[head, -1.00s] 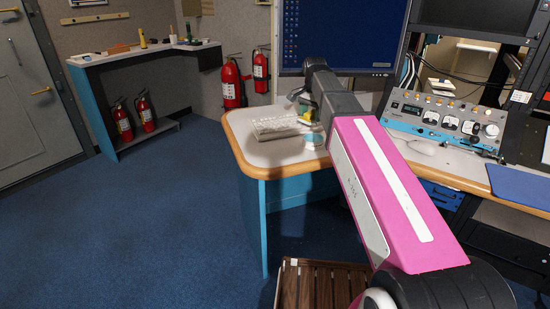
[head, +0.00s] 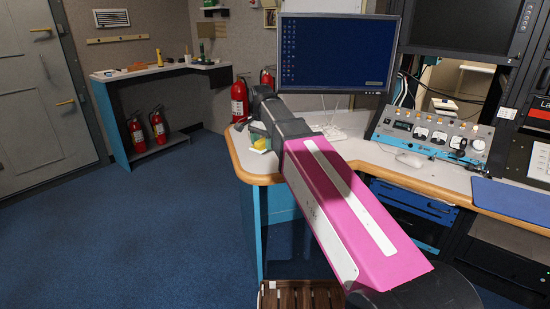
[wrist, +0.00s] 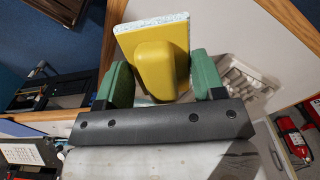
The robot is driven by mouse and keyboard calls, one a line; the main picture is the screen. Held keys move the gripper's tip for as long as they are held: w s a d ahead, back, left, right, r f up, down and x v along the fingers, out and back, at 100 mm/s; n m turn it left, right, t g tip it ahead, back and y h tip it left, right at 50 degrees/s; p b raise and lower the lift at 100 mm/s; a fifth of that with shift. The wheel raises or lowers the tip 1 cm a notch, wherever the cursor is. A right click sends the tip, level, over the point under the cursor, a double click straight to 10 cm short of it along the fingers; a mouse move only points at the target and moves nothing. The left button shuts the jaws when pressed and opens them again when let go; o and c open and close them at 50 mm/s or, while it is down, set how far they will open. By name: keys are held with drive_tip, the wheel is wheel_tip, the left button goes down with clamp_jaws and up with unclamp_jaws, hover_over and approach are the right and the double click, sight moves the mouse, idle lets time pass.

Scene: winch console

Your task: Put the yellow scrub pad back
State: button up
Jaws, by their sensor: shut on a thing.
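The yellow scrub pad (wrist: 152,62) has a yellow grip body and a pale speckled pad face along its top edge. In the wrist view my gripper (wrist: 165,80) has its green fingers on both sides of it and is shut on it. In the head view the yellow pad (head: 261,144) shows small beside my gripper (head: 257,136), over the left corner of the desk (head: 243,152). My arm hides part of the desk there. I cannot tell how high the pad is above the desk.
A monitor (head: 335,52) stands behind my arm. A console with dials (head: 435,132), a mouse (head: 409,160) and a blue mat (head: 510,200) are to the right. A narrow shelf (head: 165,71) with small items and red extinguishers (head: 239,101) are at the back left.

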hover_over(276, 161)
wheel_tip(276, 161, down, 4)
drive_tip(key=shift+f, duration=0.25)
drive_tip(key=shift+d+f, duration=0.1)
drive_tip(key=shift+f, duration=1.9)
drive_tip(key=o, duration=1)
drive_tip(key=shift+f, duration=0.15)
drive_tip(key=shift+c, duration=0.2)
wheel_tip(276, 161, up, 12)
drive_tip(key=shift+r, duration=0.2)
